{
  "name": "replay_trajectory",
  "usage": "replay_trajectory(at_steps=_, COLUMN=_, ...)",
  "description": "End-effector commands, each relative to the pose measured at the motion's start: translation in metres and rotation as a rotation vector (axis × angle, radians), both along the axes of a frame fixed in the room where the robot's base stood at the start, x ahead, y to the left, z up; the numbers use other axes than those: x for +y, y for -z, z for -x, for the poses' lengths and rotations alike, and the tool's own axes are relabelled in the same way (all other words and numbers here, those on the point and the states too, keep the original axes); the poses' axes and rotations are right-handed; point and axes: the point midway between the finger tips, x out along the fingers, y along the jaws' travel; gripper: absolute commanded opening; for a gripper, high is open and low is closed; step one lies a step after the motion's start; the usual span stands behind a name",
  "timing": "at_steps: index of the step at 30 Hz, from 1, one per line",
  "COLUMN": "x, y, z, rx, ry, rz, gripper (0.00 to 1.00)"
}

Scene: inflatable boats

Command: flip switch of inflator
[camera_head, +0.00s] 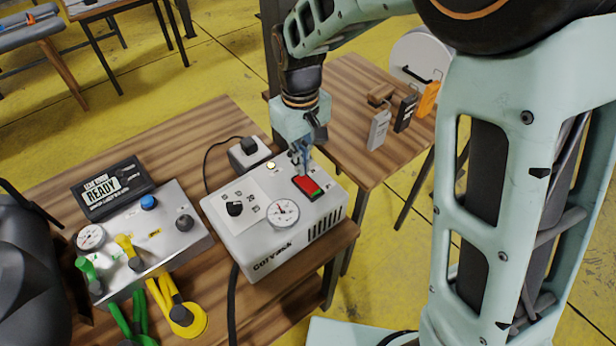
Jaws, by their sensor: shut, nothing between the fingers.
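The inflator (285,243) is a white box with a gauge, a black knob and the label "Curvack" on its front, standing on the wooden table. Its switch (307,188) is a red rocker with a green edge at the right end of the top face. My gripper (302,165) points down at the inflator's top, just behind the switch. Its fingers are shut with nothing between them. The fingertips are very close to the switch's back edge; I cannot tell whether they touch it.
A white plug block (250,152) sits behind the inflator. A second table (345,90) at the back right holds several small upright items.

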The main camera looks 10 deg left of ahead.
Motion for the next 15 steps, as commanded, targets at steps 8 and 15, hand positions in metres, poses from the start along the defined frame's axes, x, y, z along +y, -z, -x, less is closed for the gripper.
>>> replay_trajectory(at_steps=8, x=0.0, y=-0.026, z=-0.001, rx=-0.002, ry=0.0, rz=-0.001, gripper=0.0)
replay_trajectory(at_steps=15, x=0.0, y=-0.043, z=0.0, rx=0.0, ry=0.0, rz=0.0, gripper=0.0)
